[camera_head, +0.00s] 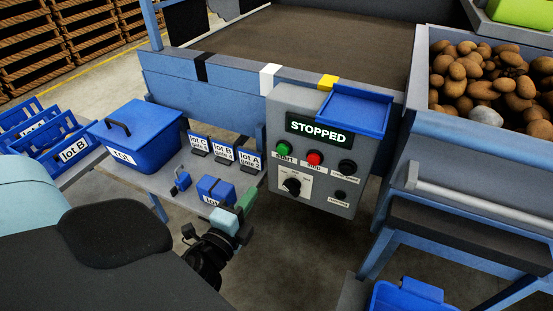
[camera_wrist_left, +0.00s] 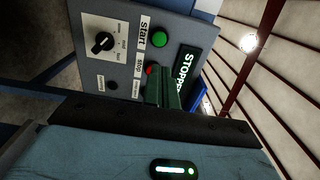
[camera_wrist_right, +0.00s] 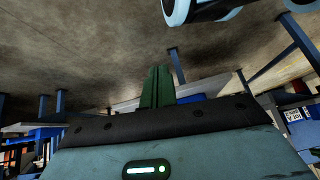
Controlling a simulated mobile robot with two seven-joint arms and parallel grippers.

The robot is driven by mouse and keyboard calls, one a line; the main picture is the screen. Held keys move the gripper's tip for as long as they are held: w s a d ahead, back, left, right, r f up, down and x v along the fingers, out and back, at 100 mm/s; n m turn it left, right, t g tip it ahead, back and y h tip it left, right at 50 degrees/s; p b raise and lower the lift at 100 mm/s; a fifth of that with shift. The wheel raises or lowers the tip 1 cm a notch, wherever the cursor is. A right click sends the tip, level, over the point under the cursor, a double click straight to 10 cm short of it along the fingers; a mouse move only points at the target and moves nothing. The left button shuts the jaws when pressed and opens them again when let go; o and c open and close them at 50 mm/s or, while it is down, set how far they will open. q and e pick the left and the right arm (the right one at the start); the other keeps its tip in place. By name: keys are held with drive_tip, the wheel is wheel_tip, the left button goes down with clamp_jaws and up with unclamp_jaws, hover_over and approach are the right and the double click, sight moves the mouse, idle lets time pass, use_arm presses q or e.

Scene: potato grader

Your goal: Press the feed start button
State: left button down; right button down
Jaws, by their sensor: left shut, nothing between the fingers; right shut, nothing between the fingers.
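The control box (camera_head: 275,105) hangs on the side of the machine, and its display (camera_head: 319,132) reads STOPPED. The green start button (camera_head: 284,148) is at its upper left, left of the red stop button (camera_head: 314,158). My left gripper (camera_head: 247,197) is shut and empty, below and left of the green button and apart from it. In the left wrist view, the green button (camera_wrist_left: 162,41) is fully visible beyond the fingertips (camera_wrist_left: 160,72), which partly cover the red button (camera_wrist_left: 150,70). My right gripper (camera_wrist_right: 157,72) is shut and empty, facing the floor and machine legs.
A black selector knob (camera_head: 292,186) and other controls sit below the buttons. A blue tray (camera_head: 355,110) is on top of the box. A shelf with lot cards (camera_head: 222,154) and a blue bin (camera_head: 140,137) lies left. A potato-filled hopper (camera_head: 420,75) stands right.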

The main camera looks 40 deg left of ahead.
sight(282, 151)
use_arm(q)
drive_tip(key=p+x, duration=0.1)
drive_tip(key=x, duration=1.2)
drive_tip(key=shift+w+p, duration=0.4)
